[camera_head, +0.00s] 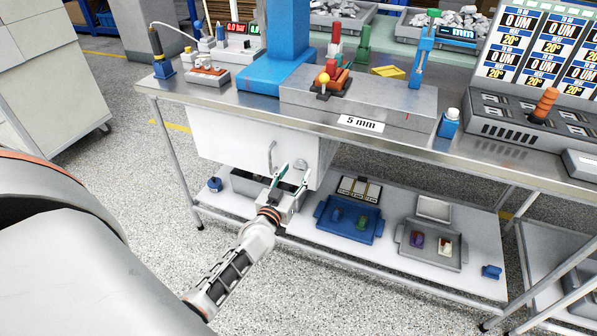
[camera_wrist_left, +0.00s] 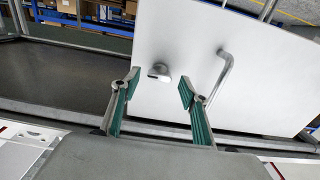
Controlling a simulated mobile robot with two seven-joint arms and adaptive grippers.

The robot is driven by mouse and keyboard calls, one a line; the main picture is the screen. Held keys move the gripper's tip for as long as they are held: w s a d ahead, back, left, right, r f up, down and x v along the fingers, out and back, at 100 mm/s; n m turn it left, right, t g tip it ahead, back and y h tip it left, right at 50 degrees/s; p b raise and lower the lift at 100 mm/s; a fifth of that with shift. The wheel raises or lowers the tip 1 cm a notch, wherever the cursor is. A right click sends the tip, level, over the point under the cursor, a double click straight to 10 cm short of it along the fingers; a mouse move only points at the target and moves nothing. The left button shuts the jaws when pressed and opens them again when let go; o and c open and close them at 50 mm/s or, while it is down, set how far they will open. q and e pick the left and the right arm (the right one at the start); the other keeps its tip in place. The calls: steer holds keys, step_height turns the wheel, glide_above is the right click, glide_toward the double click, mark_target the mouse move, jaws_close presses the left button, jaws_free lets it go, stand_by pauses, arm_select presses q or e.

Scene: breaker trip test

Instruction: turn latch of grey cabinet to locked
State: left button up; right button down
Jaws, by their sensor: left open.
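The grey cabinet (camera_head: 235,140) hangs under the workbench, its pale front facing me. It also shows in the left wrist view (camera_wrist_left: 190,35). A bent metal handle (camera_head: 271,156) is on the front, also seen in the left wrist view (camera_wrist_left: 221,76). The small rounded metal latch (camera_head: 300,163) is beside it; in the left wrist view the latch (camera_wrist_left: 159,72) shows between my fingertips. My left gripper (camera_head: 293,171) is open, its two green-lined fingers (camera_wrist_left: 158,86) pointing at the latch. I cannot tell whether they touch it. My right gripper is not in view.
The workbench (camera_head: 215,97) above carries a grey block, tools and displays. The lower shelf (camera_head: 390,275) holds a blue tray (camera_head: 349,236), a grey tray (camera_head: 432,262) and small parts. A table leg (camera_head: 176,155) stands left of the cabinet. The floor in front is clear.

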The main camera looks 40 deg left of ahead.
arm_select(q)
steer(key=shift+w+a+f, duration=0.1)
steer(key=shift+w+a, duration=0.05)
steer(key=shift+w, duration=0.75)
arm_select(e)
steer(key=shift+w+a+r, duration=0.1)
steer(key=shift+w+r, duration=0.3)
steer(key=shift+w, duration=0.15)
arm_select(q)
steer(key=c, duration=1.1)
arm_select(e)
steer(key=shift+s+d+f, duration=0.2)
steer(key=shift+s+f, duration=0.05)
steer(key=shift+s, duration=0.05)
